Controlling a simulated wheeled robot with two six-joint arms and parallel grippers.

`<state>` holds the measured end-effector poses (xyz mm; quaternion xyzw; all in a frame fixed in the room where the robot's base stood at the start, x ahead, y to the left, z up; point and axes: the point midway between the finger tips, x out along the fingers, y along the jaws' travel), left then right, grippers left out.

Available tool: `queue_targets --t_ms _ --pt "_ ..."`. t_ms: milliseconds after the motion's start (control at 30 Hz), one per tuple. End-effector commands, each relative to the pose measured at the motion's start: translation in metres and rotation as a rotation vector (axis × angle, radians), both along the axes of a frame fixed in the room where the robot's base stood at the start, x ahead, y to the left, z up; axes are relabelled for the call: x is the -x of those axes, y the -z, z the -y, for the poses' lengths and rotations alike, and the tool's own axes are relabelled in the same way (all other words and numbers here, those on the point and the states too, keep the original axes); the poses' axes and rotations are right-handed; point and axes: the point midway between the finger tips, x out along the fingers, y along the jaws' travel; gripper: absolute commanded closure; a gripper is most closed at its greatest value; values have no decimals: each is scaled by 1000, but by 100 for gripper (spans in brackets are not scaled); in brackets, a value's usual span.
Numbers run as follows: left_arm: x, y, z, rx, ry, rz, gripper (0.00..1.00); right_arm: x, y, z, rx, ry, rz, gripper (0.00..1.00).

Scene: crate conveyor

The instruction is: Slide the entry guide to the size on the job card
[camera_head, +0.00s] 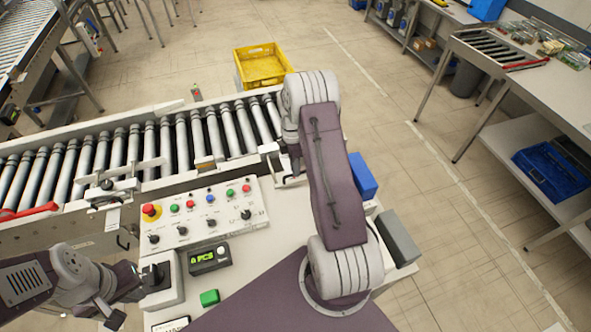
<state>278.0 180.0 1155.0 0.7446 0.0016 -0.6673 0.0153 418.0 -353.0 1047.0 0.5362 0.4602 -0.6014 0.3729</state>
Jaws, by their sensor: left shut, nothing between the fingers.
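The entry guide appears to be the pale rail with a dark clamp knob (107,184) lying across the rollers at the conveyor's left part. A white card with a dark edge (171,325), cut off by the bottom edge, may be the job card; its print is unreadable. My left gripper (150,281) is low at the left, shut and empty, in front of the control panel and apart from the guide.
The control panel (190,236) with coloured buttons and knobs stands before the roller conveyor (130,150). A small display (209,258) and a green block (210,298) are nearer. A blue box (362,177) is right of my right arm. A yellow crate (262,68) stands behind.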

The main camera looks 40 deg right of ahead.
Motion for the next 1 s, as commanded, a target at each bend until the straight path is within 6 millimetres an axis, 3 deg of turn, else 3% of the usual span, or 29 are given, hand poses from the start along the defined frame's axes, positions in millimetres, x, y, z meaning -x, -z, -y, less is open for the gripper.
queue_targets --t_ms 33,233,300,333,667,1000 --pt "-1 -1 0 0 0 1 100 13 1 -4 -15 -3 -42 100" --pt "-1 -1 0 0 0 2 100 14 4 -5 -17 -4 -46 100" --pt "-1 -1 0 0 0 1 100 14 4 -5 -18 -2 -46 73" --pt "-1 0 0 0 0 1 100 14 4 -5 -18 -2 -45 67" --pt "-1 0 0 0 0 1 100 10 -1 -3 -13 -3 -35 67" --pt "-1 15 0 0 0 1 100 -1 -66 2 -14 -2 -32 67"
